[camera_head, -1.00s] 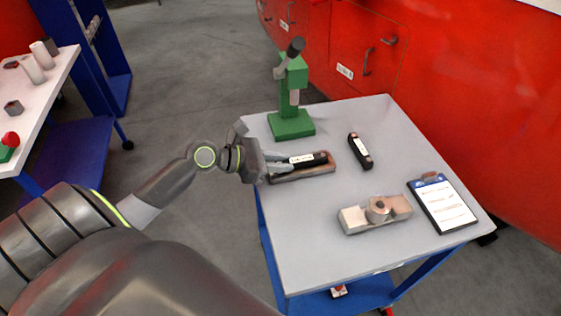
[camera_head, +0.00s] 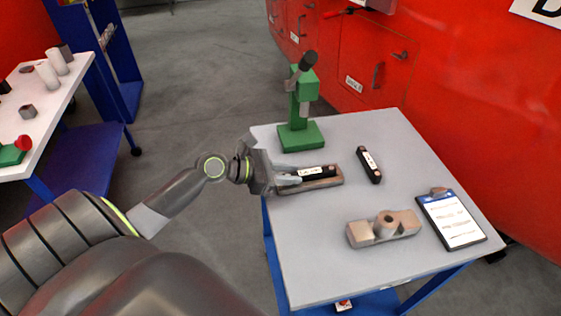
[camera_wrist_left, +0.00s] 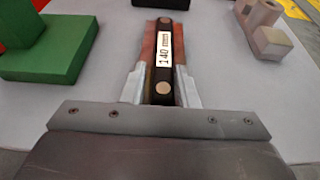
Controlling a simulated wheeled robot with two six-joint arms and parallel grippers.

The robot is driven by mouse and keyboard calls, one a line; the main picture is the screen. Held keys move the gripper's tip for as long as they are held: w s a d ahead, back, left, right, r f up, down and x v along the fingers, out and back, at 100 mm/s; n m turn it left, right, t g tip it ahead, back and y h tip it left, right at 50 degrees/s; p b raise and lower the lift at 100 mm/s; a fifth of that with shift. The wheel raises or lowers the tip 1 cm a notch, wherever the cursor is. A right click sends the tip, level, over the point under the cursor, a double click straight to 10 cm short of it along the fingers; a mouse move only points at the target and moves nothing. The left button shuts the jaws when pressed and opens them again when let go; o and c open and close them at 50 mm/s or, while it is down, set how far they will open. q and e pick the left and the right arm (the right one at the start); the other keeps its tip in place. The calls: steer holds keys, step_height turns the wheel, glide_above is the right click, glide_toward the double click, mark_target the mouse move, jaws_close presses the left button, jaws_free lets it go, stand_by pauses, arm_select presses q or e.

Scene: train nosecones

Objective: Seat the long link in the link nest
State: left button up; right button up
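The long link (camera_head: 313,172) is a dark bar with a white label; the label reads 140 mm in the left wrist view (camera_wrist_left: 163,60). It lies lengthwise along the brown link nest (camera_head: 322,184), near the table's left edge, and looks level. The nest also shows around the link in the left wrist view (camera_wrist_left: 149,48). My left gripper (camera_head: 290,181) is at the link's near end, with one finger on each side. Narrow gaps seem to show between fingers and link, so it looks open. Whether the link is fully down is hard to tell. My right gripper is not in view.
A green press (camera_head: 300,130) stands behind the nest. A shorter dark link (camera_head: 369,165) lies to the right. A beige fixture block (camera_head: 383,228) and a clipboard (camera_head: 451,218) lie nearer the front right. The grey tabletop (camera_head: 310,240) is clear at front left.

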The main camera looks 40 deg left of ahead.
arm_select(q)
steer(key=shift+s+f, duration=0.2)
steer(key=shift+f, duration=0.1)
steer(key=shift+s+a+r, duration=0.1)
steer(key=shift+s+r, duration=0.05)
steer(key=r+p+v, duration=0.1)
steer(key=v, duration=1)
steer(key=shift+a+r, duration=0.1)
